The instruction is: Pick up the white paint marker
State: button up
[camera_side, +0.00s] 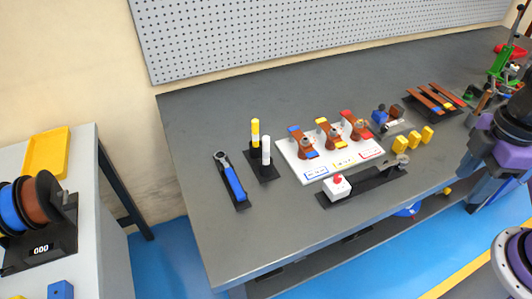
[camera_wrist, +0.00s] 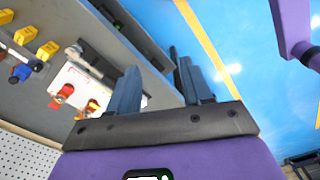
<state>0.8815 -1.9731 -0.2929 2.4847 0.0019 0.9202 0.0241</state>
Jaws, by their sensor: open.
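The white paint marker (camera_side: 266,149) stands upright in a black holder (camera_side: 264,172) on the grey workbench in the side view. A yellow marker (camera_side: 255,132) stands just beside it, to the left and behind. I cannot make out the white marker in the wrist view. My gripper (camera_wrist: 160,78) shows in the wrist view with its two dark fingers apart and nothing between them. My arm is at the right edge of the side view, far from the markers.
A ratchet wrench with a blue handle (camera_side: 235,184) lies left of the holder. A white board with copper pieces (camera_side: 302,167) is to its right. A white box with a red button (camera_side: 337,187) and yellow blocks (camera_side: 414,139) are farther right. The bench's front left is clear.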

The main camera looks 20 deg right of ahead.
jog(key=w+a+r+m, duration=0.3)
jog(key=w+a+m, duration=0.4)
jog(key=w+a, duration=0.25)
jog(key=r+m, duration=0.2)
jog(key=m, duration=1.8)
send_over(266, 147)
jog(key=f, duration=1.7)
jog(key=shift+w+d+f, duration=0.2)
jog(key=shift+w+f, duration=0.1)
jog(key=shift+w, duration=0.1)
grip_shut()
